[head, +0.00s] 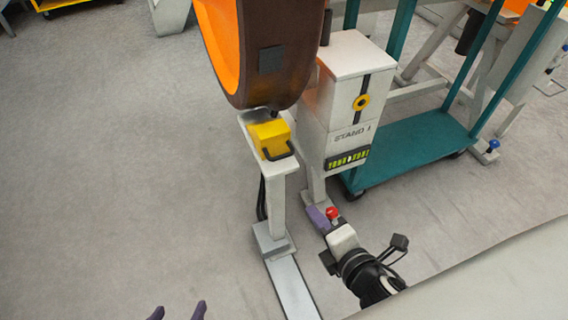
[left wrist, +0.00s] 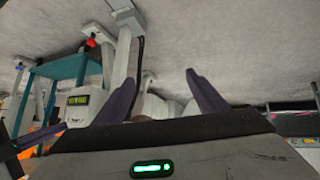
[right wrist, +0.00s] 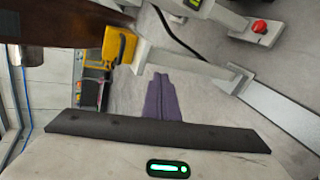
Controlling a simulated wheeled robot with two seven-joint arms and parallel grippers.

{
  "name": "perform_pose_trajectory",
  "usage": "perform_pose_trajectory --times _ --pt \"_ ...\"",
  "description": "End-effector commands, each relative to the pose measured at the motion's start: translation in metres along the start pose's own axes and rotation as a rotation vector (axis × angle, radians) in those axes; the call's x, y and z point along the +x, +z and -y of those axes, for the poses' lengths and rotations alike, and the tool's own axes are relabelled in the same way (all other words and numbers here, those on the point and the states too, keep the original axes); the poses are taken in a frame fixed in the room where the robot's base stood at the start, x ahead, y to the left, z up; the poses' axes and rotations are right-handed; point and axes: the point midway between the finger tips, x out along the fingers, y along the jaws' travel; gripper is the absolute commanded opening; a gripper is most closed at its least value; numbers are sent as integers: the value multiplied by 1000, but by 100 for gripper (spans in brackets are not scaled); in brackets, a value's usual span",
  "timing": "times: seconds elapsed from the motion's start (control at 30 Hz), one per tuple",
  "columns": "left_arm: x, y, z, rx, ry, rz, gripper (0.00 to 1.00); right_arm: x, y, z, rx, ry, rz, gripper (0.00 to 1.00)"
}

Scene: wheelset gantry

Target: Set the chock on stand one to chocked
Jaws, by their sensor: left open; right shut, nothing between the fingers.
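The chock is a yellow block (head: 270,137) with a black handle, on a pale post's top plate just in front of the wheel's lower edge. I cannot tell if it touches the wheel (head: 220,45). The chock also shows in the right wrist view (right wrist: 118,46). Stand one (head: 343,118) is a white box right of the wheel, marked "STAND 1". My right gripper (head: 317,217) is shut and empty, low and right of the chock's post; its fingers also show in the right wrist view (right wrist: 160,82). My left gripper (head: 179,312) is open and empty at the bottom edge.
A red knob (head: 332,213) shows close beside my right fingers. A pale floor rail (head: 291,288) runs from the post's foot toward me. A teal cart (head: 415,150) stands behind stand one. The floor on the left is clear.

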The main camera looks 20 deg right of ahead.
Motion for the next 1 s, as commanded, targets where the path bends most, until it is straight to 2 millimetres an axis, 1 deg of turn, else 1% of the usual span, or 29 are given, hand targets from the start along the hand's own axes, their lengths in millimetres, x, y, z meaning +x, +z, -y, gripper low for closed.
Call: perform_pose_trajectory --times 0.03,0.07,0.1,0.2,0.3,0.33,0.4,0.47,0.77,0.87,1.0 --pt "20 17 1 -4 8 -5 66 13 1 3 -239 69 33 0" --pt "23 20 1 -6 12 -7 66 14 3 -4 -382 106 59 0" --pt "28 23 0 -8 18 -7 66 16 5 -14 -561 150 98 0" --pt "35 29 -2 -14 30 -10 66 14 8 -36 -928 232 202 0" --pt "39 31 -4 -19 38 -13 66 10 9 -52 -1173 278 292 0" --pt "40 31 -4 -19 40 -13 66 9 9 -56 -1222 286 312 0" --pt "40 31 -5 -21 42 -12 66 6 8 -62 -1302 298 346 0" --pt "39 31 -5 -21 43 -12 66 5 9 -65 -1336 302 361 0" --pt "38 29 -5 -21 43 -13 66 4 9 -67 -1344 301 364 0" --pt "38 29 -5 -21 42 -14 66 7 10 -69 -1343 302 365 0" --pt "36 28 -4 -23 39 -19 66 21 11 -77 -1341 303 367 0"
